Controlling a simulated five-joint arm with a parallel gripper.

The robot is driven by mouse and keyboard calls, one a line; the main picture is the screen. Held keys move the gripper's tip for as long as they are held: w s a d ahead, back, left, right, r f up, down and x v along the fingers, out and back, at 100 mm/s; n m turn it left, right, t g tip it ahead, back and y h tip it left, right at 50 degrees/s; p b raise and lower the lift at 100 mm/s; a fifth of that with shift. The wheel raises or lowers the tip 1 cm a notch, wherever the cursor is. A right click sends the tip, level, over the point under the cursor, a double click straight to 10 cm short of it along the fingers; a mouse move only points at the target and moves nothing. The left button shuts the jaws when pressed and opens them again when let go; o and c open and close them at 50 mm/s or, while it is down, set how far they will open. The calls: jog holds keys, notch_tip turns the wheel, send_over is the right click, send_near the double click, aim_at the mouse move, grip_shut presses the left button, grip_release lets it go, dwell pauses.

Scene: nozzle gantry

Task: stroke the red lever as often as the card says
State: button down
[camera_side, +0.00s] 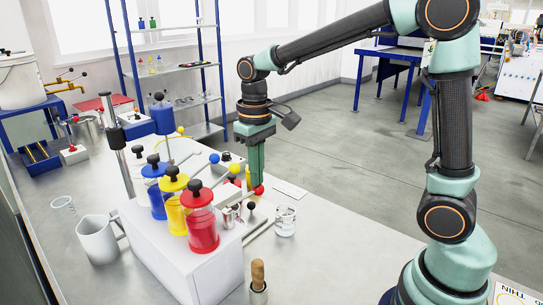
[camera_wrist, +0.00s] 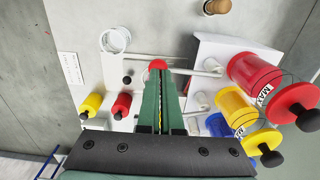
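The red lever's ball knob (camera_side: 259,190) sits at the tips of my gripper (camera_side: 256,186) in the side view. In the wrist view the red ball (camera_wrist: 157,65) shows just beyond the fingertips (camera_wrist: 159,73), and a pale rod runs right from it toward the red tank. My two green fingers lie close together with only a thin slit between them, and the ball is not between them. They look touching or nearly touching the ball. A small white card (camera_side: 290,189) lies on the bench, also in the wrist view (camera_wrist: 71,68); its writing is too small to read.
Red (camera_side: 203,232), yellow (camera_side: 174,207) and blue (camera_side: 156,193) tanks stand on a white block. Yellow (camera_side: 234,168) and blue (camera_side: 214,158) lever balls are close by. A glass beaker (camera_side: 285,220) and a white jug (camera_side: 97,239) stand on the bench.

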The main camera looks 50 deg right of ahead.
jog(key=shift+f, duration=0.85)
jog(key=shift+r, duration=3.1)
notch_tip(320, 180, up, 5)
